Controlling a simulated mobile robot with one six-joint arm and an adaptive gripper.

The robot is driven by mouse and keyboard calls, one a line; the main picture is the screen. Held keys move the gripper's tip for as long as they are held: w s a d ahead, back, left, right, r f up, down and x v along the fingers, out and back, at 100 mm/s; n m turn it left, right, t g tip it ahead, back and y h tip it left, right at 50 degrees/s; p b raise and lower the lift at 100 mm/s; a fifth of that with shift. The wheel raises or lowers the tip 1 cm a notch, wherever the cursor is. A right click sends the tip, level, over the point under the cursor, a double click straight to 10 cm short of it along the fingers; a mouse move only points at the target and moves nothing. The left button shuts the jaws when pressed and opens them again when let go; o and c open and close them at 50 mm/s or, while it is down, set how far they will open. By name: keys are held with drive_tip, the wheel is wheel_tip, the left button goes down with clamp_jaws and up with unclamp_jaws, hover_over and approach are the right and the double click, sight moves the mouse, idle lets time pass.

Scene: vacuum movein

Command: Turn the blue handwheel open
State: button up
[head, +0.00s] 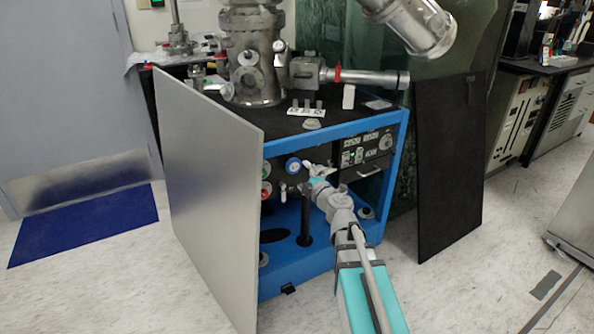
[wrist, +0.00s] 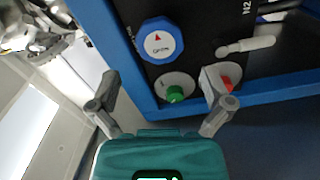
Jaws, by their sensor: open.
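The blue handwheel (head: 292,166) is on the dark panel under the cart's top, left of my gripper (head: 316,172) in the head view. In the wrist view the blue handwheel (wrist: 160,42) has a white centre with a red arrow and small lettering. My gripper (wrist: 160,82) is open and empty, its two grey fingers spread apart. The handwheel appears beyond the fingertips, between their lines, and no finger touches it. The gap in depth is hard to judge.
A green knob (wrist: 175,93) and a red knob (wrist: 227,84) are close to the handwheel. A pale lever handle (wrist: 246,46) is beside it. The cart's blue frame (head: 399,150) surrounds the panel. A large grey side panel (head: 205,180) stands at the left.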

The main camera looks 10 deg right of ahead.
drive_tip(key=v, duration=0.6)
drive_tip(key=shift+a, duration=0.1)
idle(0.3)
drive_tip(key=s+a+f+m+g+y+p, duration=0.1)
drive_tip(key=s+a+f+m+g+y, duration=0.1)
drive_tip(key=s+a+f+m+g, duration=0.55)
drive_tip(key=s+d+f+m+g+h+p, duration=0.2)
drive_tip(key=s+d+f+m+g+h, duration=0.2)
drive_tip(key=s+f+m+g+h, duration=0.55)
wheel_tip(320, 180, up, 39)
drive_tip(key=m+y+p, duration=0.2)
drive_tip(key=p, duration=3.6)
drive_tip(key=shift+r, duration=0.15)
